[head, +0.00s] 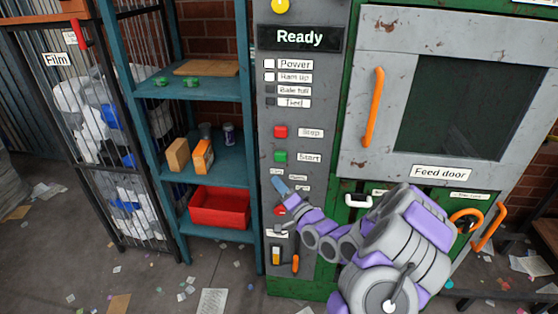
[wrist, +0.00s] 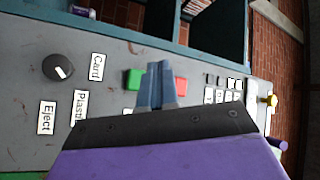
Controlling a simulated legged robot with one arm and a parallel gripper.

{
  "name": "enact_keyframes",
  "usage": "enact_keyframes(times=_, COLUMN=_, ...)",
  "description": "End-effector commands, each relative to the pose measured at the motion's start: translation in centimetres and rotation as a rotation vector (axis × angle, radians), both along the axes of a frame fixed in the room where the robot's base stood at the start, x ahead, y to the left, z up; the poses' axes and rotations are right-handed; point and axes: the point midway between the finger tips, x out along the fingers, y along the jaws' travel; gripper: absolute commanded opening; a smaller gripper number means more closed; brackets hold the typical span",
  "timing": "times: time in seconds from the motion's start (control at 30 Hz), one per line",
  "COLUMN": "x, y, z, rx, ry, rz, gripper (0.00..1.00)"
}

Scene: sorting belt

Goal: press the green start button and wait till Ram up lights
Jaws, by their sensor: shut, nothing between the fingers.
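The green start button (head: 280,156) is on the grey control panel (head: 300,215), beside its "Start" label. In the wrist view the green button (wrist: 132,79) shows just left of my fingers. My gripper (head: 279,184) is shut and empty, its blue fingertips just below the button in the head view. In the wrist view my gripper (wrist: 155,85) lies between the green button and the red stop button (wrist: 181,87). I cannot tell how far the tips are from the panel. The Ram up lamp (head: 269,77) and the Power lamp (head: 269,64) look white; the two below look darker.
The display (head: 300,38) reads "Ready". The red stop button (head: 280,131) is above the green one. A dial (wrist: 57,67) sits among the Card and Plastic labels. A teal shelf (head: 215,170) with a red bin (head: 219,207) stands left, the feed door (head: 440,95) right.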

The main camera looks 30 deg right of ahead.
Motion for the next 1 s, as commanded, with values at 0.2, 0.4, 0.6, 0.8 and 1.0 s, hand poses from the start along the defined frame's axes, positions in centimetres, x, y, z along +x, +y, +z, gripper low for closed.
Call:
enact_keyframes(times=0.2, x=0.2, y=0.8, z=0.1, rx=-0.008, ry=0.001, rz=0.003, gripper=0.0)
enact_keyframes(times=0.4, x=1.7, y=0.1, z=0.2, rx=-0.012, ry=0.001, rz=0.004, gripper=0.0)
enact_keyframes(times=0.6, x=3.9, y=-2.0, z=0.0, rx=-0.011, ry=0.002, rz=0.002, gripper=0.0)
enact_keyframes(times=0.8, x=5.9, y=-3.5, z=0.0, rx=-0.009, ry=0.005, rz=0.001, gripper=0.0)
enact_keyframes(times=1.0, x=7.0, y=-3.8, z=0.2, rx=-0.009, ry=0.003, rz=0.002, gripper=0.0)
